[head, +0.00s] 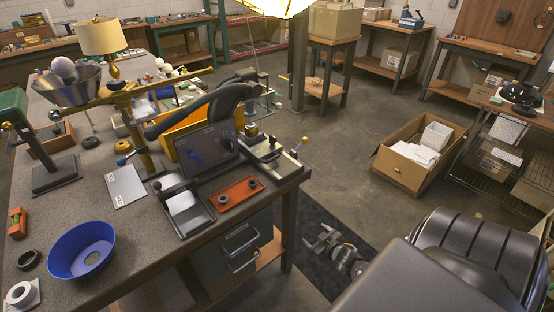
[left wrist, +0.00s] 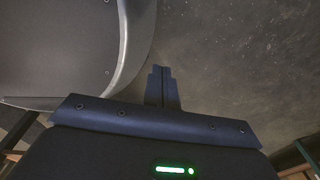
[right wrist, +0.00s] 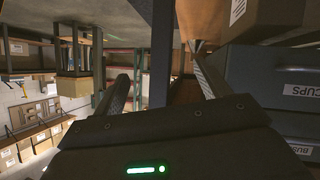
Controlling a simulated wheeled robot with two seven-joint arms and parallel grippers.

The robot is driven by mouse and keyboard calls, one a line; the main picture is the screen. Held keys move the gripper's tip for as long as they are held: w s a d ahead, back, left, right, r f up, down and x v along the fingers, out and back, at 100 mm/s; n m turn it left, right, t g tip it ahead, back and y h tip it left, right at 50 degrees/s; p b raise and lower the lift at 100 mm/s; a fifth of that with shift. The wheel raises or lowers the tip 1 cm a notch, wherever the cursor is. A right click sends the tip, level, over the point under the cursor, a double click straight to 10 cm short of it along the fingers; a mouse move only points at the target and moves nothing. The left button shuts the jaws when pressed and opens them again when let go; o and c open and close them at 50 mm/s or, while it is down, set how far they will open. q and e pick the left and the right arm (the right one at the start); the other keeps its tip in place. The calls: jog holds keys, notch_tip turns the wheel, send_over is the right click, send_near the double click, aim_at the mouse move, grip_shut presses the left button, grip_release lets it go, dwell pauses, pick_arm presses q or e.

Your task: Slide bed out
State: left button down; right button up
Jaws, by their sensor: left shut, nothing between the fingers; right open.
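On the workbench (head: 140,226) stands a fixture with a dark panel (head: 206,148), a grey metal slide plate (head: 188,207) in front, and a grey railed plate (head: 276,160) to its right. I cannot tell which of these plates is the bed. My right gripper (head: 318,240) is open and empty, low beside the bench's right front, above a dark floor mat. Its spread fingers also show in the right wrist view (right wrist: 160,88). My left gripper (left wrist: 162,70) is shut and empty in the left wrist view, over bare floor, and is outside the head view.
A red-orange tray (head: 236,193) lies beside the slide plate. A blue bowl (head: 82,250) is at the bench's front left. Grey drawers (head: 240,245) hang under the bench; labelled drawers (right wrist: 270,85) show close in the right wrist view. An open carton (head: 410,165) stands on the floor.

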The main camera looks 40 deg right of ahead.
jog(key=w+a+r+t+y, duration=0.1)
jog(key=w+r+t, duration=0.15)
jog(key=r, duration=0.55)
jog(key=w+a+r+t, duration=0.1)
jog(key=w+r, duration=0.2)
jog(key=r, duration=0.5)
jog(key=t+y+p, duration=0.1)
jog(key=t+y, duration=0.1)
jog(key=t, duration=0.1)
send_near(277, 168)
notch_tip(277, 168, up, 3)
pick_arm(q)
jog(key=r, duration=0.1)
jog(key=r+p, duration=0.1)
jog(key=shift+d+r, duration=0.35)
jog(key=shift+r, duration=0.05)
pick_arm(e)
jog(key=shift+g, duration=0.25)
jog(key=w, duration=1)
jog(key=shift+c, duration=0.4)
